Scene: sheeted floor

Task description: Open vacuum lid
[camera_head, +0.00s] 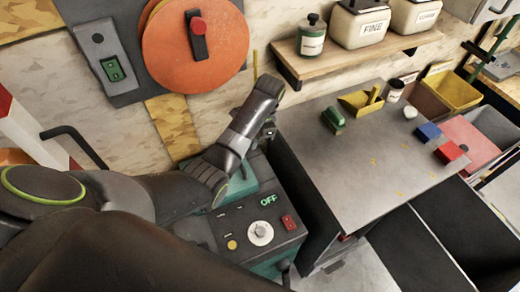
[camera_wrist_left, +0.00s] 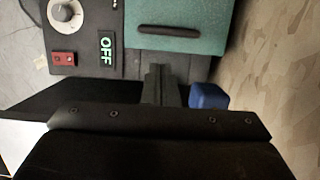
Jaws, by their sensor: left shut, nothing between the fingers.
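The vacuum is a dark box with a teal body (camera_head: 268,268). Its panel carries a pale round knob (camera_head: 260,232), a red switch (camera_head: 289,222) and a lit "OFF" sign. The teal lid (camera_head: 243,181) lies partly behind my left arm in the head view. In the left wrist view the lid (camera_wrist_left: 180,15) looks closed, with a dark bar handle (camera_wrist_left: 182,32) along it. My left gripper (camera_wrist_left: 160,70) is shut and empty, its tips near the lid's edge on the handle side. In the head view its fingers are mostly hidden by the wrist. My right gripper is not in view.
A grey worktop (camera_head: 365,165) stands right of the vacuum, bearing a green-handled brush, a yellow scoop and small blocks. An orange disc machine (camera_head: 180,60) is on the wall behind. A wooden shelf (camera_head: 350,55) holds canisters. A blue block-like thing (camera_wrist_left: 208,96) shows beside my fingers.

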